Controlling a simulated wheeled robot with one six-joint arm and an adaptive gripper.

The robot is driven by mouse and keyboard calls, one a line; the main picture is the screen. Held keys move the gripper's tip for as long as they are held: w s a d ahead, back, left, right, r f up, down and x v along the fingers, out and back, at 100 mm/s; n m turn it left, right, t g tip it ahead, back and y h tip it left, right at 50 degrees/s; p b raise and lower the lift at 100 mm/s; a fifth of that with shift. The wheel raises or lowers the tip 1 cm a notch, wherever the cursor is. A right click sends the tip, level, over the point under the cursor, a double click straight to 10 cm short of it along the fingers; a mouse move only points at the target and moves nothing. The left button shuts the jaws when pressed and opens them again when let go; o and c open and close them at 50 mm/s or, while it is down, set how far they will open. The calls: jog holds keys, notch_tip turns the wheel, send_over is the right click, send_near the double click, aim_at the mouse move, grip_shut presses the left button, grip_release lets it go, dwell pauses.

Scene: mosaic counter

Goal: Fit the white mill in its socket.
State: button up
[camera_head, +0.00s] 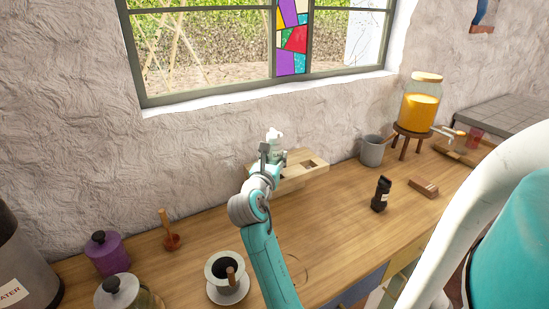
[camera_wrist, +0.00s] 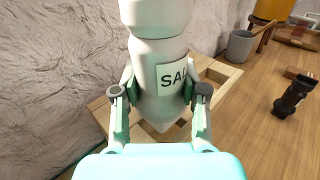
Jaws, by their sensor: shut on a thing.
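The white mill (camera_wrist: 160,60), with a label reading "SAL", stands roughly upright between the fingers of my gripper (camera_wrist: 160,93). My gripper is shut on its body. In the head view the white mill (camera_head: 274,138) shows above my gripper (camera_head: 271,158), at the back of the counter. A pale wooden block (camera_head: 305,178) with square sockets is under and beside the mill. One socket (camera_head: 310,165) on the right is open and empty. In the wrist view the block (camera_wrist: 228,72) shows behind and below the mill. The mill's base hides part of a socket; I cannot tell whether it is inside.
A black mill (camera_head: 381,194) stands on the counter to the right, near a small brown block (camera_head: 424,187). A grey cup (camera_head: 372,151) and a juice jar on a stand (camera_head: 420,105) are behind. The rough wall (camera_head: 190,120) is close behind the wooden block.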

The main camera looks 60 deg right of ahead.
jog(key=shift+f, duration=1.85)
dwell(1.6)
jog(key=o, duration=1.4)
jog(key=shift+c, duration=0.2)
jog(key=o, duration=0.5)
jog(key=shift+o, duration=0.2)
jog(key=s+a+r, duration=0.1)
jog(key=a+r, duration=0.2)
jog(key=a, duration=0.2)
jog(key=shift+s+a, duration=0.2)
jog(key=shift+a, duration=0.2)
